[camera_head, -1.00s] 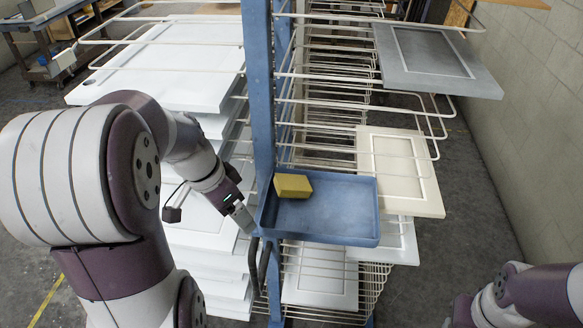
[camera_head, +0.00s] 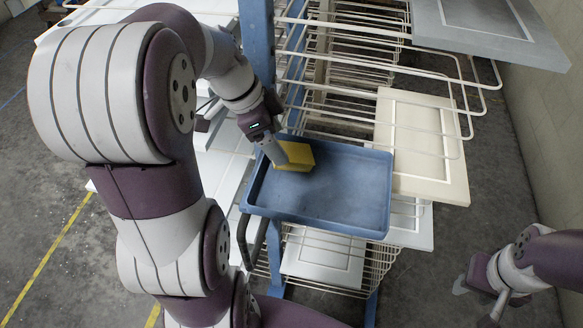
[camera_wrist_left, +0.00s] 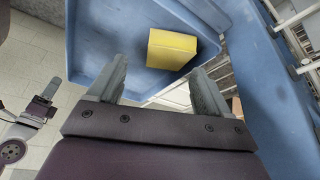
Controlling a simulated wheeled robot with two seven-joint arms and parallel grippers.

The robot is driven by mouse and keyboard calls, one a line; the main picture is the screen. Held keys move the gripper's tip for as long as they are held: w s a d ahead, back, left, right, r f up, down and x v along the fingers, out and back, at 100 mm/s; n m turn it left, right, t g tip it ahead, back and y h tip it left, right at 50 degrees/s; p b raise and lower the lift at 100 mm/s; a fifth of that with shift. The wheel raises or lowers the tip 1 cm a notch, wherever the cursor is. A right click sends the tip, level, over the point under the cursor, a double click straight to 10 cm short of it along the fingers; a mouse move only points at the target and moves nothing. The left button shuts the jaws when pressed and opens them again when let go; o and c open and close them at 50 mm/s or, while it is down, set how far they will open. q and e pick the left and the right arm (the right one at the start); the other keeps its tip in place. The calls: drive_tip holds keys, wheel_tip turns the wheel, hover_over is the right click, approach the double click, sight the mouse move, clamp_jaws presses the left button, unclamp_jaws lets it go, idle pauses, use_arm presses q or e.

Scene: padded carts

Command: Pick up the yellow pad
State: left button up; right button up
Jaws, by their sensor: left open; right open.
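The yellow pad (camera_head: 296,156) lies in the upper left corner of a blue tray (camera_head: 345,207) in the head view. My left gripper (camera_head: 278,160) reaches in over the tray's left wall, close to the pad, and partly overlaps it in this view. In the left wrist view the pad (camera_wrist_left: 172,49) shows beyond the tips of my open left gripper (camera_wrist_left: 160,75), with nothing between the fingers. I cannot tell whether a finger touches the pad. My right gripper (camera_head: 478,300) is open and empty at the lower right, away from the tray.
A blue upright post (camera_head: 257,45) stands just behind the tray's left corner. Wire shelves (camera_head: 340,75) with a cream panel (camera_head: 428,150) and a grey panel (camera_head: 490,28) are behind and to the right. The rest of the tray is empty.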

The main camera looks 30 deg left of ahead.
sight(288, 151)
use_arm(q)
drive_tip(key=shift+d+f, duration=0.15)
drive_tip(key=shift+f, duration=0.65)
drive_tip(key=w+f+b, duration=0.3)
drive_tip(key=b, duration=0.1)
drive_tip(key=shift+d+f, duration=0.3)
drive_tip(key=shift+f, duration=0.1)
drive_tip(key=shift+w+d+p, duration=0.1)
drive_tip(key=shift+d+p, duration=0.15)
drive_tip(key=shift+p, duration=0.15)
drive_tip(key=shift+d+f, duration=0.15)
drive_tip(key=shift+f, duration=0.3)
drive_tip(key=shift+s, duration=0.3)
drive_tip(key=shift+w+f, duration=0.15)
drive_tip(key=c, duration=0.8)
use_arm(e)
drive_tip(key=f, duration=0.2)
drive_tip(key=w+f, duration=0.1)
drive_tip(key=f, duration=0.1)
drive_tip(key=shift+w+f, duration=0.1)
drive_tip(key=shift+f, duration=0.15)
